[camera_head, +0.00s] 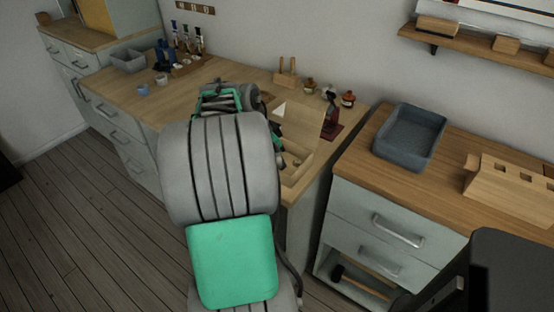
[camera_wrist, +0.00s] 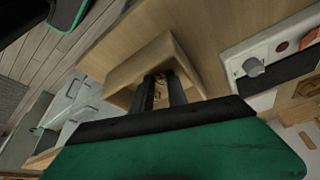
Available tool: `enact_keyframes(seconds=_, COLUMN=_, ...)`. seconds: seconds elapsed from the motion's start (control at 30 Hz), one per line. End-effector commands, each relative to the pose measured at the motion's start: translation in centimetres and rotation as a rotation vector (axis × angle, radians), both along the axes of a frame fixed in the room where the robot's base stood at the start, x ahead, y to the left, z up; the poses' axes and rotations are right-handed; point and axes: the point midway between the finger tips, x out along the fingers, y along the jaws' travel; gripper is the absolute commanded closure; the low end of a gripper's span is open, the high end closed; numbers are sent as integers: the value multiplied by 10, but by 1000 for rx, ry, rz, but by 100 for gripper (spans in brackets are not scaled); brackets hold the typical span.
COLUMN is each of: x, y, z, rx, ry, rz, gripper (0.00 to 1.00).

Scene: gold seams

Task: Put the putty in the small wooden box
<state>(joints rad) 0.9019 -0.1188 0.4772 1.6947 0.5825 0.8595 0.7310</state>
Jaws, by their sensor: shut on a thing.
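The small wooden box (camera_head: 297,178) is at the front right corner of the left worktop in the head view, partly hidden behind my arm. In the wrist view the open box (camera_wrist: 125,76) lies straight ahead of my gripper. My gripper (camera_wrist: 160,88) is shut, with its two black fingers reaching over or into the box opening. A small brownish piece, apparently the putty (camera_wrist: 160,92), shows between the fingertips. Its shape is mostly hidden by the fingers. I cannot tell whether it touches the box floor. In the head view my arm hides the fingertips.
A wooden rack (camera_head: 286,74) is near the wall. A grey-blue tray (camera_head: 410,135) sits on the right counter, across a gap. Small cups (camera_head: 143,89) are at the left.

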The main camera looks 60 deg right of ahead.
Motion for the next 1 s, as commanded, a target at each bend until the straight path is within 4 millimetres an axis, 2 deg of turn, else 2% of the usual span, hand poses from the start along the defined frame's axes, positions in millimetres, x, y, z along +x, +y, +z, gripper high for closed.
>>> enact_keyframes(seconds=0.17, x=0, y=0, z=-5, rx=0, ry=0, rz=1, gripper=100)
enact_keyframes(seconds=0.2, x=0, y=0, z=-4, rx=0, ry=0, rz=1, gripper=79)
enact_keyframes(seconds=0.3, x=0, y=0, z=-4, rx=0, ry=0, rz=1, gripper=72)
enact_keyframes(seconds=0.5, x=0, y=0, z=-3, rx=0, ry=0, rz=1, gripper=72)
enact_keyframes(seconds=0.63, x=1, y=1, z=6, rx=-1, ry=0, rz=1, gripper=72)
enact_keyframes(seconds=0.77, x=8, y=9, z=30, rx=-4, ry=-2, rz=4, gripper=72)
enact_keyframes(seconds=1.0, x=20, y=30, z=88, rx=-2, ry=-1, rz=3, gripper=72)
